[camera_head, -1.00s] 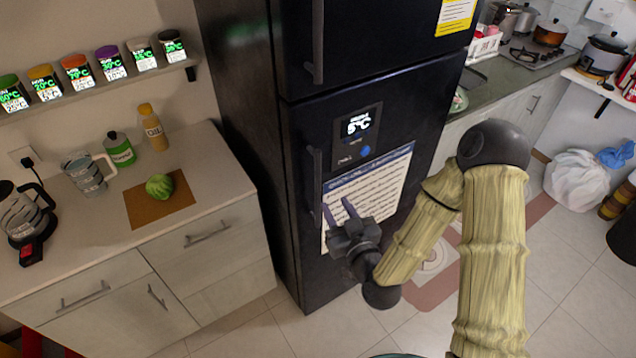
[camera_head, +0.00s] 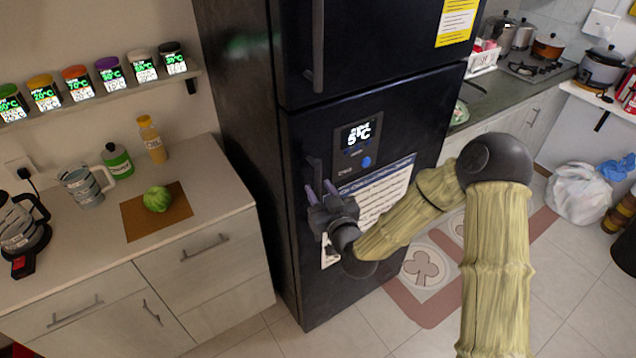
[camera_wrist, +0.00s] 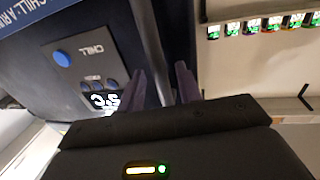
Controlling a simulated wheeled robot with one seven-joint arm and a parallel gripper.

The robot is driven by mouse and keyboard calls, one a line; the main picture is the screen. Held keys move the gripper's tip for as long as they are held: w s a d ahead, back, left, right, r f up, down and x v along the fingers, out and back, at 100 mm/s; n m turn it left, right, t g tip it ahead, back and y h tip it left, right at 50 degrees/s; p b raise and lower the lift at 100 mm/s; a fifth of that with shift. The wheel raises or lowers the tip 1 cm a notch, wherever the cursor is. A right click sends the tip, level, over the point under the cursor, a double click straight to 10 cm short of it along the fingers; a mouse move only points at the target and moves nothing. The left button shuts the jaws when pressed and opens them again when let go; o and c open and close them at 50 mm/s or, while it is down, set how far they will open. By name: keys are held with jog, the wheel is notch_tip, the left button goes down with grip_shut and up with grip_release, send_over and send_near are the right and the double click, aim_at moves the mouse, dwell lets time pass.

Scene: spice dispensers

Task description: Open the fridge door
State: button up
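The dark fridge (camera_head: 300,250) stands upright with its lower door (camera_head: 375,140) closed. The door carries a temperature display and a printed sheet. The lower door's vertical handle (camera_head: 314,172) is on its left edge, partly hidden by my gripper (camera_head: 320,186). In the wrist view, the handle (camera_wrist: 151,50) runs between the two purple fingers of my gripper (camera_wrist: 160,68). The fingers are apart, with a gap between the handle and the right finger. The gripper is open; contact with the left finger cannot be told.
The upper fridge door has its own handle (camera_head: 318,45). A counter with drawers (camera_head: 200,255) stands left of the fridge, holding a cabbage (camera_head: 157,199), bottles and a jug. A shelf of spice jars (camera_head: 110,73) is above. Tiled floor (camera_head: 350,335) lies open in front.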

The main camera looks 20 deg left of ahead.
jog(key=shift+x, duration=1)
jog(key=shift+c, duration=0.4)
grip_shut()
jog(key=shift+d, duration=0.1)
